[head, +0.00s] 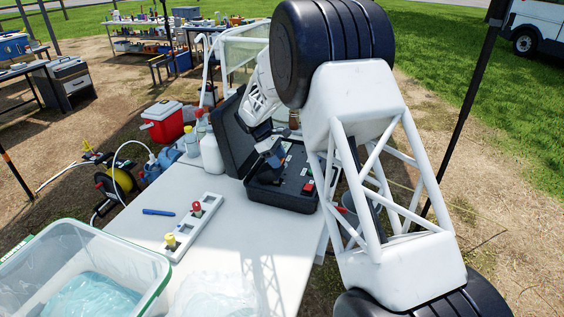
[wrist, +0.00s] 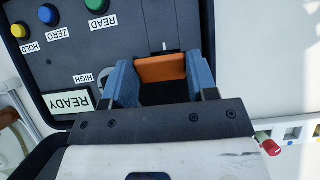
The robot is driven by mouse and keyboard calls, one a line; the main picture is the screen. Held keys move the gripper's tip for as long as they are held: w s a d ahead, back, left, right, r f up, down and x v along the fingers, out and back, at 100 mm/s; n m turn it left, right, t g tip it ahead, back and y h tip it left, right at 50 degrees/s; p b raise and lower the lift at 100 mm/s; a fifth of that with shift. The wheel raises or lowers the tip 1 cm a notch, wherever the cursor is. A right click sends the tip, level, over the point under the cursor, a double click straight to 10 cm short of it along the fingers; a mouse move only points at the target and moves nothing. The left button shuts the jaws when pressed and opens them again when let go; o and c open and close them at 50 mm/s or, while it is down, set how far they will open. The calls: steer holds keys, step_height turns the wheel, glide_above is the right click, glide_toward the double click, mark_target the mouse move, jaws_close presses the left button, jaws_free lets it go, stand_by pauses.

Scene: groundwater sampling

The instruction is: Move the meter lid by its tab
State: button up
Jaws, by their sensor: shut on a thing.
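The meter is a dark open case (head: 284,197) on the white table, with its hinged cover (head: 232,132) standing up at the left. In the wrist view its grey panel (wrist: 135,42) shows yellow, blue and green buttons and a READY display (wrist: 70,102). My gripper (wrist: 162,80) is at the panel, its blue fingers on either side of an orange tab (wrist: 160,69), and it is shut on that tab. A dark area lies just below the tab between the fingers. The lid's outline and angle cannot be made out. In the head view my gripper (head: 274,157) is over the case.
A white rack (head: 190,228) with yellow and red-topped items and a blue pen (head: 158,212) lie on the table. A clear bin (head: 150,270) is at front left. Bottles (head: 210,155) stand behind the case, left of its cover. The table between rack and case is clear.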

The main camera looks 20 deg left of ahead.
steer(key=shift+a+r, duration=0.2)
steer(key=shift+a, duration=0.5)
steer(key=shift+a+r, duration=0.2)
steer(key=shift+a, duration=0.45)
steer(key=o, duration=1.3)
